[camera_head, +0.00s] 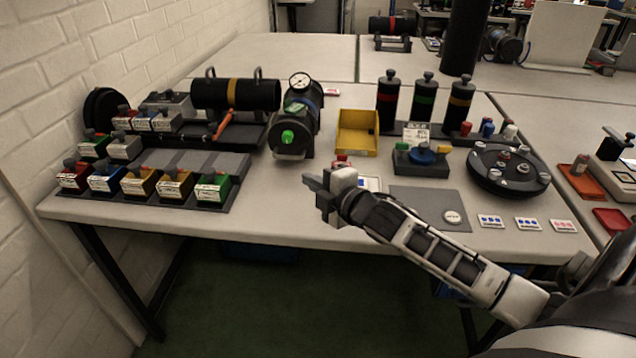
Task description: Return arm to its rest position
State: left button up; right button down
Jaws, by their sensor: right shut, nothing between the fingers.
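My right arm comes in from the lower right and reaches up and left over the front of the table (270,222). My right gripper (313,186) is shut and empty, above the table near its front edge. The dark sealed cylinder with a gauge and a green knob (296,120) stands behind the gripper, apart from it. A small red-topped item (342,159) shows just behind the gripper, partly hidden by it. My left gripper is not in view.
Several labelled blocks (140,184) stand in a rack at the left, by the brick wall. A yellow bin (357,133), dark banded cylinders (424,103) and a round black tray (508,169) stand behind and right. A grey mat (425,200) lies beside my forearm.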

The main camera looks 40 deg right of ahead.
jog(key=shift+s+r, duration=0.15)
jog(key=shift+s, duration=0.6)
jog(key=s+a+f+m+g+y, duration=0.1)
jog(key=s+a+f+m+g, duration=0.2)
jog(key=s+a+f+m, duration=0.4)
jog(key=s+a+f+m+g, duration=0.2)
jog(key=s+a+f+m, duration=0.5)
jog(key=s+a, duration=0.4)
jog(key=s+f, duration=0.1)
jog(key=s, duration=0.2)
jog(key=shift+s+a+f+m+g+y, duration=0.15)
jog(key=shift+a+f+m+g+y, duration=0.25)
